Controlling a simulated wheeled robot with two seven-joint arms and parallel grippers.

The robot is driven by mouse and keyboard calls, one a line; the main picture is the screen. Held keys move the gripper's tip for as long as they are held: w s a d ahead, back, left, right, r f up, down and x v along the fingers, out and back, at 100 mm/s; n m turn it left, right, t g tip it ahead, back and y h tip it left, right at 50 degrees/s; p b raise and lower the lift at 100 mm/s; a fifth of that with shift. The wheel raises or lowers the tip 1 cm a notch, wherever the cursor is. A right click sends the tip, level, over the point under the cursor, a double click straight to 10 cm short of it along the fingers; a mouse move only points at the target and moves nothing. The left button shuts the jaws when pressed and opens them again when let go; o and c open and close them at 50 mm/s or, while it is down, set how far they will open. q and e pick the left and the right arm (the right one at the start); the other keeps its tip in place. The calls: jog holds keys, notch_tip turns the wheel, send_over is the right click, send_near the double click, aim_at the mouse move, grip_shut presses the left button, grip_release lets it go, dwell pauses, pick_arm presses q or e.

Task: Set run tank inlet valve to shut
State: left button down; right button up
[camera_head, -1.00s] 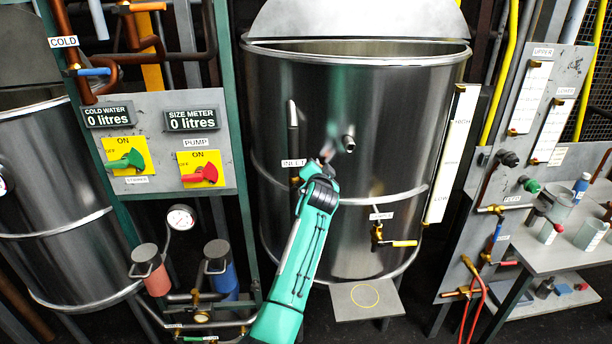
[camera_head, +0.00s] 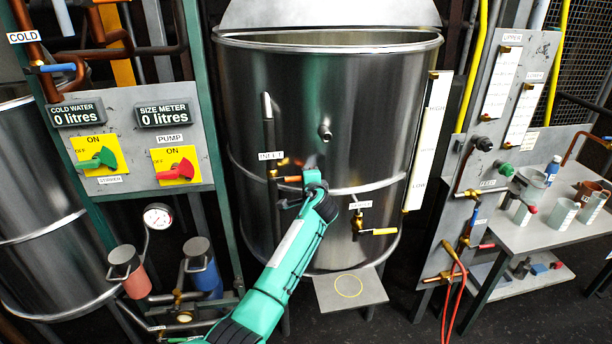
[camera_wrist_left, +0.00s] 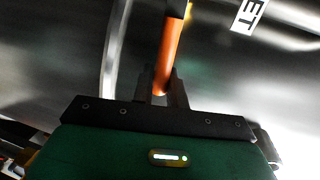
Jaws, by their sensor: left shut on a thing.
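The run tank (camera_head: 370,110) is the large shiny steel vessel in the middle of the head view. Its inlet valve (camera_head: 276,173) sits on the front under the INLET label (camera_head: 270,156). The valve's orange handle (camera_head: 291,179) points right, about level. My left gripper (camera_head: 303,184) is at the handle's right end, its fingers partly hidden by my arm. In the left wrist view the orange handle (camera_wrist_left: 170,55) runs down between the fingers of my left gripper (camera_wrist_left: 162,92), which is shut on it. My right gripper is not in view.
A second valve with a yellow handle (camera_head: 382,231) is low on the tank, right of my arm. A control panel (camera_head: 130,188) with green and red switches stands left. A grey platform (camera_head: 325,295) lies below the tank. A side table (camera_head: 535,235) with cups is right.

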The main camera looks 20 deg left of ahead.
pick_arm(q)
jog(key=shift+f, duration=0.25)
dwell(0.3)
jog(key=c, duration=1.4)
grip_release()
jog(key=shift+c, duration=0.2)
jog(key=b+v, duration=0.3)
jog(key=v, duration=1)
jog(key=shift+s+d+b, duration=0.2)
jog(key=shift+s+b, duration=0.1)
jog(key=shift+b, duration=0.05)
jog(key=shift+r, duration=0.1)
